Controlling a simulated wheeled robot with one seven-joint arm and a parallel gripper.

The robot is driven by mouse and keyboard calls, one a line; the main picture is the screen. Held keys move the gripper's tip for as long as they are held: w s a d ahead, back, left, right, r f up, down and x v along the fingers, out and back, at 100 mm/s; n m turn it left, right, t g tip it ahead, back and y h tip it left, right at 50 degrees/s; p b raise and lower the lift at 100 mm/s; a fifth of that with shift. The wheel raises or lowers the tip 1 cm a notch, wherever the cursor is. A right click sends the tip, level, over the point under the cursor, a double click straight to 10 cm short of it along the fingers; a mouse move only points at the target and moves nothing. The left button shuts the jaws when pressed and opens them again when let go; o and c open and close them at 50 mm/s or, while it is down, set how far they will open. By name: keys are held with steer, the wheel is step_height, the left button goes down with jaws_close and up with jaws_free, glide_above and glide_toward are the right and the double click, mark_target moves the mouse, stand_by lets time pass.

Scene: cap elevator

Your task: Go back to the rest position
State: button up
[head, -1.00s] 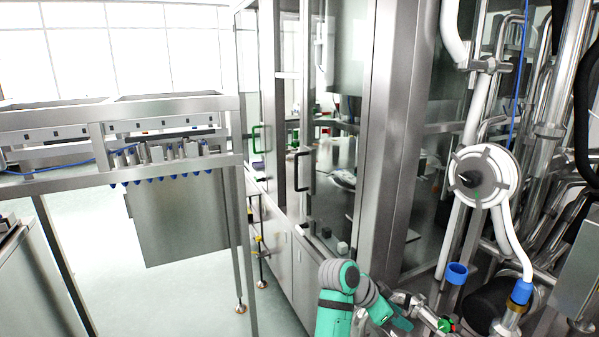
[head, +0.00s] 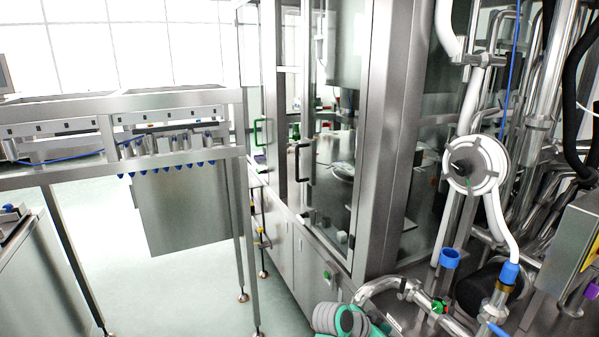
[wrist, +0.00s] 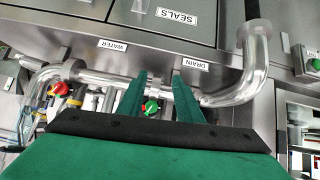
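My gripper (wrist: 160,82) shows in the wrist view as two dark green fingers that stand apart, with nothing held between them. Behind the gap lies a steel pipe with a green valve knob (wrist: 151,107). I cannot tell the distance from the fingers to the pipe. In the head view my teal and grey arm shows only at the bottom edge, and the fingers cannot be made out there.
The wrist view shows a steel panel (wrist: 80,28) with labels SEALS, WATER and DRAIN, a red knob (wrist: 60,89) and a green button (wrist: 314,64). The head view shows a glass-doored cabinet (head: 385,130), pipework on the right, a steel frame (head: 120,105) and open floor (head: 195,285).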

steer(key=s+a+f+n+t+y, duration=0.25)
steer(key=s+a+f+n, duration=0.2)
steer(key=s+f, duration=0.35)
steer(key=s+a+f+n+t+y, duration=0.1)
steer(key=s+a+f+n+t, duration=0.3)
steer(key=f, duration=0.6)
steer(key=s+a+f+n+t+y, duration=0.1)
steer(key=s+a, duration=0.4)
steer(key=s, duration=0.3)
steer(key=s+a+n+t+y, duration=0.1)
steer(key=s+a+y, duration=0.1)
steer(key=s+a, duration=0.4)
steer(key=s+a+r+n+t+y, duration=0.1)
steer(key=s+a+r, duration=0.1)
steer(key=s+r, duration=0.5)
steer(key=s+a+r+t+y, duration=0.1)
steer(key=s+a+r+t, duration=0.1)
steer(key=s+r, duration=0.6)
steer(key=s+a, duration=0.1)
steer(key=s, duration=0.4)
steer(key=shift+s+a+n, duration=0.2)
steer(key=shift+s+n, duration=0.15)
